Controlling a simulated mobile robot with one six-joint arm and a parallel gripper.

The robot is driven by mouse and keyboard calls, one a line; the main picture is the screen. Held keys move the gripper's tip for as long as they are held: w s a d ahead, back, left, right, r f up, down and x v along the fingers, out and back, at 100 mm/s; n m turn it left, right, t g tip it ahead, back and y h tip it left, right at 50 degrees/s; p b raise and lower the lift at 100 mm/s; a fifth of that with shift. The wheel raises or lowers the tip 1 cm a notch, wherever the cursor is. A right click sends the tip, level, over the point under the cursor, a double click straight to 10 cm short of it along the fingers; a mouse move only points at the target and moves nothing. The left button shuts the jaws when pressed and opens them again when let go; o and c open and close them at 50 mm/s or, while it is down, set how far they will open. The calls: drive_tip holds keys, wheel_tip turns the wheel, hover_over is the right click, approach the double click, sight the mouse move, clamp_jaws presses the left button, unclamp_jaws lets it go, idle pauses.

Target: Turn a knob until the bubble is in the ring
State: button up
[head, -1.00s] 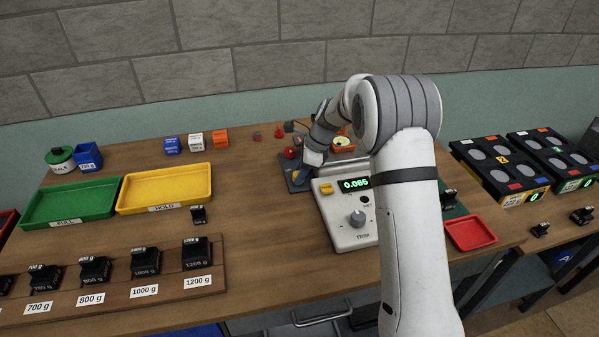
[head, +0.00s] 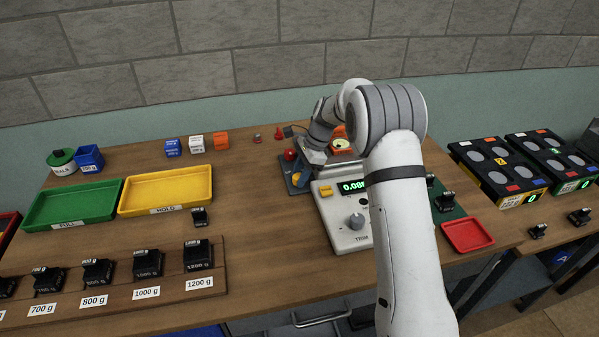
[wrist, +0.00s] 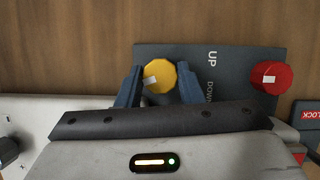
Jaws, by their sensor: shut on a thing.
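A yellow knob (wrist: 159,77) with a white mark stands on a dark plate (wrist: 222,62) printed UP and DOWN. My gripper (wrist: 160,84) has its blue fingers on either side of the yellow knob and is shut on it. A red knob (wrist: 271,77) with a white mark stands to the right; it also shows in the head view (head: 290,155). In the head view my gripper (head: 301,178) hides the yellow knob. A round yellowish dial (head: 341,144), possibly the bubble level, shows partly behind my arm; I cannot make out bubble or ring.
The scale body (head: 346,232) has a grey TRIM knob (head: 356,221) and a green display (head: 353,187), partly hidden by my arm. A red tray (head: 467,235) lies to the right. Green (head: 72,222) and yellow (head: 165,208) trays and several black weights are left.

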drive_tip(key=n+g, duration=0.1)
drive_tip(key=n, duration=0.1)
drive_tip(key=n+h+p, duration=0.1)
drive_tip(key=n, duration=0.2)
drive_tip(key=shift+w+a+n+g, duration=0.1)
drive_tip(key=shift+n+g, duration=0.2)
drive_tip(key=shift+g, duration=0.1)
idle(0.3)
drive_tip(key=o, duration=1)
drive_tip(key=shift+c, duration=0.2)
drive_tip(key=v, duration=0.8)
drive_tip(key=shift+b, duration=0.35)
drive_tip(key=shift+a, duration=0.15)
